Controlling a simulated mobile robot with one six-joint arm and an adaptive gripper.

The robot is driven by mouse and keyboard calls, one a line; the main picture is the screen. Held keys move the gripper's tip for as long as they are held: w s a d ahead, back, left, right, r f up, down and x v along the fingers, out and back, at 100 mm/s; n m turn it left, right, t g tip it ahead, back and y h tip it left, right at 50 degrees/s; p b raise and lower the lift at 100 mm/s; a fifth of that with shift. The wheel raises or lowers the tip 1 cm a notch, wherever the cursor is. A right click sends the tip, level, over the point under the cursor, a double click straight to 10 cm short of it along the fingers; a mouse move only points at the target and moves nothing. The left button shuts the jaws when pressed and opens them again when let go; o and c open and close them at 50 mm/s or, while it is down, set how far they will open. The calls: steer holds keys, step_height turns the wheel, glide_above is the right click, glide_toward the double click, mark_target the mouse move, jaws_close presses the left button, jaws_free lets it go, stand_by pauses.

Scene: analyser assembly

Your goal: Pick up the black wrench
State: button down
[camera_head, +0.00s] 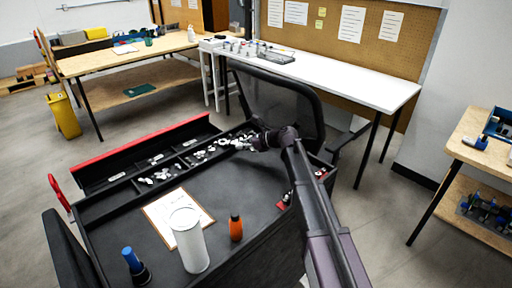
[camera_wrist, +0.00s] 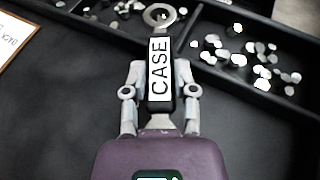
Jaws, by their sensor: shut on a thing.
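The black wrench (camera_wrist: 172,102) is upright in the wrist view, between the two fingers of my gripper (camera_wrist: 161,80). It has a dark handle, a white label reading "CASE" and a grey ring end at the top. The fingers are shut on its handle from both sides. Its lower end is hidden by the purple gripper body. In the head view my gripper (camera_head: 262,141) is over the far right part of the black tool cart (camera_head: 222,165), near the small-part compartments. The wrench is too small there to make out clearly.
Divided compartments (camera_wrist: 208,75) with several small metal parts lie beyond the gripper. A white cylinder (camera_head: 189,243), an orange bottle (camera_head: 236,228), a blue-topped item (camera_head: 131,260) and a clipboard (camera_head: 161,221) are on the cart. A dark mesh chair (camera_head: 285,100) stands close behind it.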

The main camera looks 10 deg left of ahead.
mark_target(231, 142)
steer(key=shift+w+a+r, duration=0.1)
steer(key=shift+w+a, duration=0.05)
steer(key=shift+a, duration=0.65)
steer(key=shift+w+a+r, duration=0.1)
steer(key=shift+a, duration=0.65)
step_height(231, 142, up, 15)
steer(key=p, duration=1.5)
steer(key=shift+d, duration=0.1)
